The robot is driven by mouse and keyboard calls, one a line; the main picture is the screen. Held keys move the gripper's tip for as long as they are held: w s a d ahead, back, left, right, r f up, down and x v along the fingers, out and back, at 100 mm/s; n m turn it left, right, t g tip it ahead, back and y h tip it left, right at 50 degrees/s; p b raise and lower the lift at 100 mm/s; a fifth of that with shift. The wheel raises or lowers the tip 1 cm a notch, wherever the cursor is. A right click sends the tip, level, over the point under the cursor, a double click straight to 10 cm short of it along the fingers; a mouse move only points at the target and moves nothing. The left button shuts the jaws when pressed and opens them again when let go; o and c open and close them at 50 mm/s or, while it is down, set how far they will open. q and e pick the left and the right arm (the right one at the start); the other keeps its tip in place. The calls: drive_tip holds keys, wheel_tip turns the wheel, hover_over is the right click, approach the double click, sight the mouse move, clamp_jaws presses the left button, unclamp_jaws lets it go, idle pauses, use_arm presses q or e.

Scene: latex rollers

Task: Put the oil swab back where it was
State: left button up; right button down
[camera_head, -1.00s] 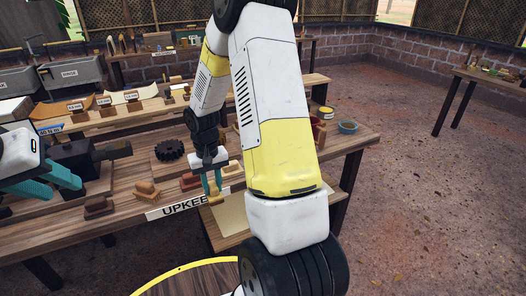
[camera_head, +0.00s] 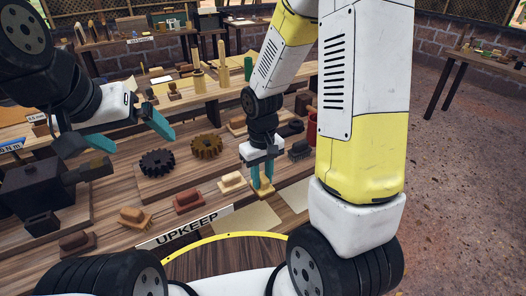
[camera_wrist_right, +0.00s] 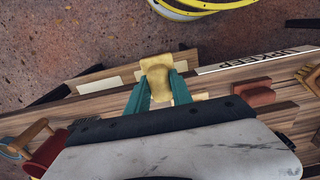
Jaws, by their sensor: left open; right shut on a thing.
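The oil swab appears to be the yellow-tan block in my right gripper (camera_head: 262,178). In the wrist view it is the yellow padded piece (camera_wrist_right: 157,76) between the teal fingertips. My right gripper is shut on it, low over the front part of the bench, just right of a cream-topped block (camera_head: 231,182). I cannot tell whether the swab touches the bench. The UPKEEP label (camera_head: 195,227) runs along the bench's front edge, left of the swab. My left gripper (camera_head: 135,133) is open and empty, above the bench at the left.
A red-brown block (camera_head: 189,201), a bristle brush (camera_head: 133,217) and a dark brown block (camera_head: 77,242) lie left along the front. A black gear (camera_head: 157,162) and a brown gear (camera_head: 206,146) lie behind.

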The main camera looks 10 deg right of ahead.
drive_tip(key=w+d, duration=0.1)
drive_tip(key=w, duration=0.4)
drive_tip(key=w+d+f, duration=0.1)
drive_tip(key=w+d, duration=0.1)
drive_tip(key=w, duration=0.3)
drive_tip(key=w+d, duration=0.2)
drive_tip(key=w, duration=0.2)
drive_tip(key=shift+w+d+f, duration=0.2)
drive_tip(key=shift+w+f, duration=0.05)
drive_tip(key=shift+w, duration=0.15)
drive_tip(key=shift+f, duration=1.7)
drive_tip(key=shift+f, duration=0.15)
drive_tip(key=c, duration=1.1)
unclamp_jaws()
wheel_tip(320, 180, up, 12)
drive_tip(key=s+r+m+t, duration=0.1)
drive_tip(key=s+r+t, duration=0.1)
drive_tip(key=s+r, duration=0.85)
drive_tip(key=shift+s+a+r+m+t+y, duration=0.4)
drive_tip(key=shift+s+r+t, duration=0.55)
drive_tip(key=shift+s, duration=1.35)
drive_tip(key=shift+s+a+r+m+t+y, duration=0.4)
drive_tip(key=shift+s+r, duration=1)
drive_tip(key=shift+s, duration=0.85)
drive_tip(key=shift+s+a+r+m+t+y, duration=0.35)
drive_tip(key=shift+s+r+t, duration=0.6)
drive_tip(key=shift+s, duration=1.35)
